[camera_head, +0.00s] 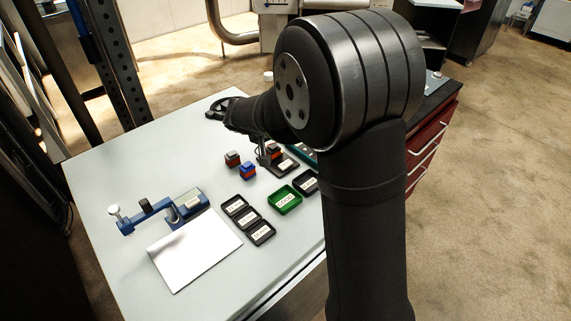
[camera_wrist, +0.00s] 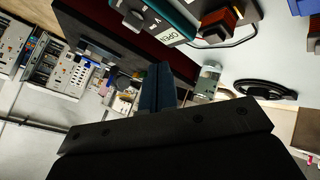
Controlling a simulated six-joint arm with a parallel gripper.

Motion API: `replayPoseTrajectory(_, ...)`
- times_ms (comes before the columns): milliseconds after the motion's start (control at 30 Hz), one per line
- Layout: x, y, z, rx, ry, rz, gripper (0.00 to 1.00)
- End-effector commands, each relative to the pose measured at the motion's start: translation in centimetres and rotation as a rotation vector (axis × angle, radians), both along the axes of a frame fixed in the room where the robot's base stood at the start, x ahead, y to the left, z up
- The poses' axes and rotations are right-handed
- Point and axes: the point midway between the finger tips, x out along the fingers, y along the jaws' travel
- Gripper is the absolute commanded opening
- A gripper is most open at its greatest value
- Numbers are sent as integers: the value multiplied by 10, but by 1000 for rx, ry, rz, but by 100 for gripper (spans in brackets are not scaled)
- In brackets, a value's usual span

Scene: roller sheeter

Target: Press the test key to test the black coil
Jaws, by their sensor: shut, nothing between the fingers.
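My gripper (camera_wrist: 158,85) is shut and empty, its fingers close together in the wrist view. In the head view my arm hides most of it. A teal tester (camera_wrist: 165,22) with a white panel reading "OPEN" lies beyond the fingertips, apart from them; in the head view only a sliver (camera_head: 303,157) shows beside my arm. A dark block with red parts, perhaps the black coil (camera_head: 273,149), sits on a black base beside the tester. It also shows in the wrist view (camera_wrist: 217,22), with a wire close by. I cannot make out the test key.
A red-and-dark block (camera_head: 233,158) and a blue-and-red block (camera_head: 248,171) stand on the grey table (camera_head: 150,160). Black labelled trays (camera_head: 248,219) and a green tray (camera_head: 285,200) lie nearer. A blue device (camera_head: 155,210), white sheet (camera_head: 193,253) and black ring (camera_wrist: 265,90) are also there.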

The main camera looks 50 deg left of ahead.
Motion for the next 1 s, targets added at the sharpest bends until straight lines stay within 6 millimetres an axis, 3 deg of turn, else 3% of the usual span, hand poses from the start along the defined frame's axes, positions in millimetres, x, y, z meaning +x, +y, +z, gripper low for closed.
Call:
replayPoseTrajectory(267, 0, 0, -10, -1, 1, -2, 0)
replayPoseTrajectory(700, 0, 0, -69, -2, 2, -2, 0)
replayPoseTrajectory(1000, 0, 0, -87, 0, 1, -2, 0)
